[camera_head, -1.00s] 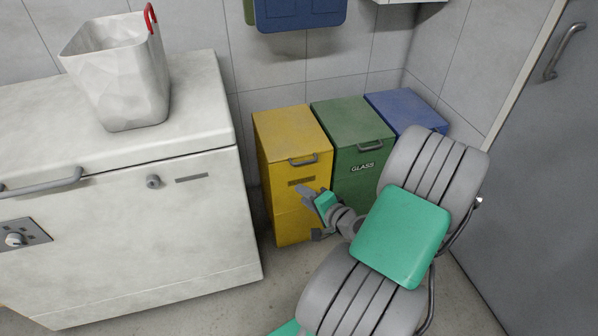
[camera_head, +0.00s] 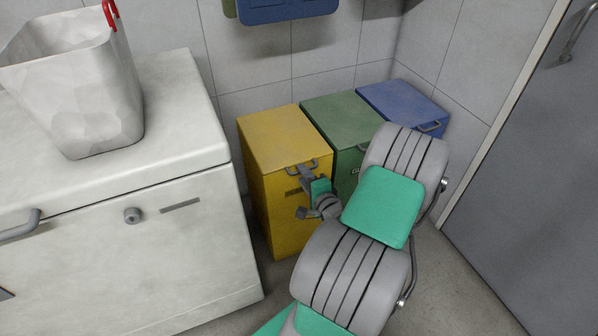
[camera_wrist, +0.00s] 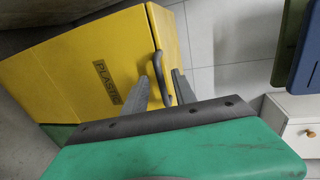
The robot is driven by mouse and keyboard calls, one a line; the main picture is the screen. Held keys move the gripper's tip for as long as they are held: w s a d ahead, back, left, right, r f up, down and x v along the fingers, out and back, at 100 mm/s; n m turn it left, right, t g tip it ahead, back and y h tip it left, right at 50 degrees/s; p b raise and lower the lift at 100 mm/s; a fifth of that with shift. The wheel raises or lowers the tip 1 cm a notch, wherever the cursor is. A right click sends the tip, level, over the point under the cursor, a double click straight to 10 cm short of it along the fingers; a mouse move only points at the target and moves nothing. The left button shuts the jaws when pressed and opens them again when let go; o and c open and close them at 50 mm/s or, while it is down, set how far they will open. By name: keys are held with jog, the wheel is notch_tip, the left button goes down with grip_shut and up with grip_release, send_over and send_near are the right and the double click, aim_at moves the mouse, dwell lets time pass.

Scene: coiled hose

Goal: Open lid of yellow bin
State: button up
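The yellow bin (camera_head: 283,140) stands at the left of a row of bins, its lid closed. A grey bar handle (camera_head: 318,164) is on the front edge of its lid. My gripper (camera_head: 302,192) is in front of the bin, its upper finger close to the handle. In the wrist view the yellow bin (camera_wrist: 95,60) shows turned, with a partly readable "PLAS..." label (camera_wrist: 107,82). There the handle (camera_wrist: 160,72) appears between the two spread fingers of my gripper (camera_wrist: 160,85). I cannot tell whether a finger touches it.
A green bin (camera_head: 340,118) and a blue bin (camera_head: 402,105) stand to the right. A white chest (camera_head: 180,245) with a pale basket (camera_head: 85,95) on it is close at the left. A grey door (camera_head: 530,200) is at the right. Blue and green containers hang on the wall above.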

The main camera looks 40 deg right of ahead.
jog(key=shift+x, duration=1.55)
jog(key=shift+c, duration=0.5)
grip_shut()
jog(key=shift+s, duration=0.1)
